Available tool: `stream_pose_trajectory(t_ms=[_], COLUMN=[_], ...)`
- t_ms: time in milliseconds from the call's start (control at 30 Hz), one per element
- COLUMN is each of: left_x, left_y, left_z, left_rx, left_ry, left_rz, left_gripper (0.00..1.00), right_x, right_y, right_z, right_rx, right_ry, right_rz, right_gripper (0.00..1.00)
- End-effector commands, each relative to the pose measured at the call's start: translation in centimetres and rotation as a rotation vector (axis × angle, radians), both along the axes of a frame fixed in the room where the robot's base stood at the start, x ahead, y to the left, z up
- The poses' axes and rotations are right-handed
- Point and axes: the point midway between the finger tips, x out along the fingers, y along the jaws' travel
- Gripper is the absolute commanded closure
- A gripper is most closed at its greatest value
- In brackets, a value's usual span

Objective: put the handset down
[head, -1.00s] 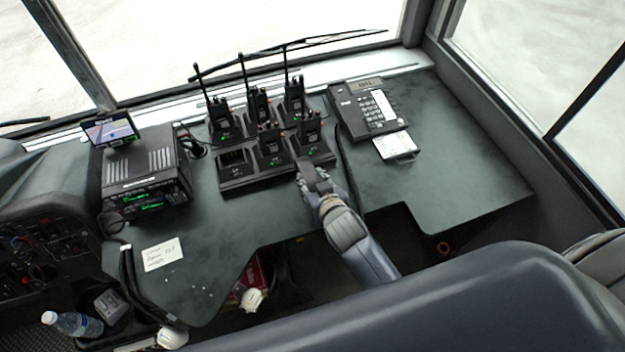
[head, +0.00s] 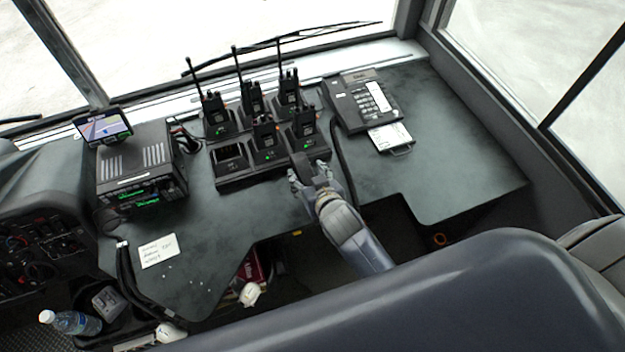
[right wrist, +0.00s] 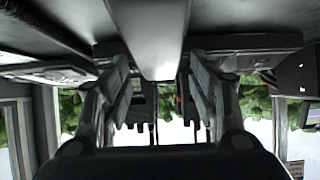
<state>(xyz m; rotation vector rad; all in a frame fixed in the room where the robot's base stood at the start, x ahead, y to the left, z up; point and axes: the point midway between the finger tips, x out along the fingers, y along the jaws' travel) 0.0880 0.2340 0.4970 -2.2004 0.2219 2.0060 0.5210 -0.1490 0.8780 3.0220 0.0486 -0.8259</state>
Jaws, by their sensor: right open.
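A black desk phone (head: 368,98) with a white key panel sits at the right back of the desk; I cannot clearly tell its handset apart. My right gripper (head: 309,172) is open over the desk, just in front of the radio charger. A dark piece (head: 303,163) shows at its fingers in the head view; I cannot tell whether it is a handset or part of the gripper. In the right wrist view the fingers (right wrist: 160,90) stand apart, with a pale grey bar (right wrist: 155,35) between them that I cannot identify. My left gripper is not in view.
The charger (head: 236,180) holds several upright radios; its front left bay is empty. A black cord (head: 346,170) runs beside my right gripper. A radio unit (head: 135,175) with a small screen (head: 103,128) stands left. The desk (head: 440,160) is clear at right.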

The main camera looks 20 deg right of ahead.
Motion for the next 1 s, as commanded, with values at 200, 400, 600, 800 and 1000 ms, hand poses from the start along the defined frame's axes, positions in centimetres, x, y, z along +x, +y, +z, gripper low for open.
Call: stream_pose_trajectory(t_ms=[200,400,600,800,1000], left_x=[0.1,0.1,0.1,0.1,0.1], left_y=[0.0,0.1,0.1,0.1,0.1], left_z=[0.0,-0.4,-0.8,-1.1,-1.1], left_rx=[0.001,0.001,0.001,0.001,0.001], left_ry=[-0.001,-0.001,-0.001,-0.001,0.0], left_rz=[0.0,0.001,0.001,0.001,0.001], left_gripper=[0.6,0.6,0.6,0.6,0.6], right_x=[-1.7,-4.7,-7.6,-9.6,-10.3], right_y=[0.0,-0.1,-0.3,-0.3,-0.4], right_z=[1.3,3.1,4.8,6.0,6.6], right_rx=[0.001,0.001,0.001,0.0,0.0], right_ry=[0.001,0.0,-0.001,0.0,-0.001], right_rz=[0.0,0.0,-0.001,0.0,0.0], right_gripper=[0.45,0.45,0.45,0.45,0.45])
